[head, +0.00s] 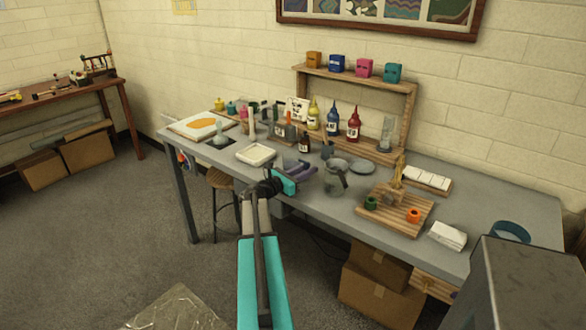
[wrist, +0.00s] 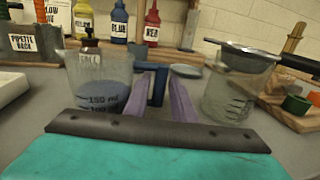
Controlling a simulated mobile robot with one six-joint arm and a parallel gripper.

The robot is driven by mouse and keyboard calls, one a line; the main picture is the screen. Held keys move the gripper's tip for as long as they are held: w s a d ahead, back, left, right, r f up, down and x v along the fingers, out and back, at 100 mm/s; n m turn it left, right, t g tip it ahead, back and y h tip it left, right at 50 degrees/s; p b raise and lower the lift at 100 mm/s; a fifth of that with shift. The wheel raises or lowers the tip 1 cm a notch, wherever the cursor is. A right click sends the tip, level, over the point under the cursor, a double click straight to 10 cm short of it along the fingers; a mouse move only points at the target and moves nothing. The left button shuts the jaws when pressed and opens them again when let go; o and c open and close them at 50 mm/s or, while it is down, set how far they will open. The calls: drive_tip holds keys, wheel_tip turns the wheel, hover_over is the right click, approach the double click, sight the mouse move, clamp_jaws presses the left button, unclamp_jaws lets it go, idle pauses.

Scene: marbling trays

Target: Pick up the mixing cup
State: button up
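The mixing cup is most likely the clear cup (wrist: 98,80) with printed ml marks and a blue handle (wrist: 157,88), left of centre in the wrist view. It stands upright on the bench and looks bluish inside. In the head view my gripper mostly hides it. My gripper (wrist: 158,80) has its two purple fingers apart, one on each side of the handle in the picture. I cannot tell whether they touch it. In the head view my gripper (head: 308,169) is low over the bench's front half.
A clear beaker (wrist: 226,100) with a strainer (wrist: 244,48) on top stands right of my gripper; the beaker also shows in the head view (head: 335,182). A dark dropper bottle (head: 304,143) and colour bottles (head: 333,122) stand behind. A white tray (head: 255,154) lies left, a slatted wooden board (head: 400,222) right.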

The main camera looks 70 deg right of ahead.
drive_tip(key=shift+p+x, duration=0.3)
drive_tip(key=shift+x, duration=1.6)
clamp_jaws()
